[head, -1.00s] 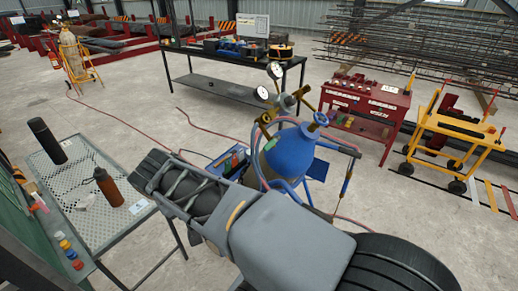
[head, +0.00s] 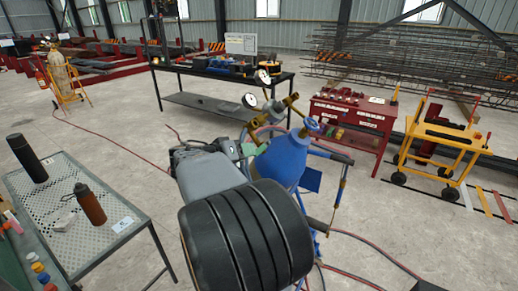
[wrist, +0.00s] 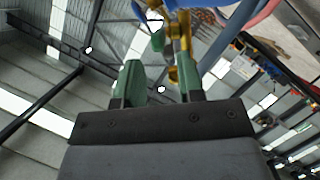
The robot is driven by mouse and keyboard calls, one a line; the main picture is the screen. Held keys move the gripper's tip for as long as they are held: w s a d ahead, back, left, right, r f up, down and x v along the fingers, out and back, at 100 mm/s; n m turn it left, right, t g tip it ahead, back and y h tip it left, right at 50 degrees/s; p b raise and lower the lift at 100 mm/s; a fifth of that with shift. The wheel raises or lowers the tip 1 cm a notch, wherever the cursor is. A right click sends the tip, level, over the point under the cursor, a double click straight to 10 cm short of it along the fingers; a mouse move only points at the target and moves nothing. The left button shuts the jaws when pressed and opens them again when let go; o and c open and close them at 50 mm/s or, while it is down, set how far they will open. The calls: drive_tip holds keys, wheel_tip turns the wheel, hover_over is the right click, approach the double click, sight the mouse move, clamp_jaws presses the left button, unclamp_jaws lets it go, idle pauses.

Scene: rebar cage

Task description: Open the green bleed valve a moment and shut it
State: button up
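The blue gas cylinder (head: 283,158) stands upright in its cart, with brass fittings and two round gauges (head: 263,77) at its top. My arm covers part of its left side. My gripper (wrist: 159,82) shows in the wrist view with two green fingers apart and nothing between them. A small green part (wrist: 158,40), which may be the bleed valve, shows just beyond the fingertips, left of brass fittings (wrist: 180,42). The fingers look apart from it.
A mesh table (head: 118,216) with a black bottle (head: 27,158) and a brown bottle (head: 90,204) is at left. A red workbench (head: 350,118) and yellow cart (head: 440,145) stand at right. Hoses (head: 375,245) run over the floor.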

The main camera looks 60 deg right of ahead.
sight(259, 149)
drive_tip(key=shift+p+x, duration=0.5)
drive_tip(key=shift+x, duration=2.7)
drive_tip(key=shift+c, duration=0.5)
clamp_jaws()
drive_tip(key=shift+f, duration=0.1)
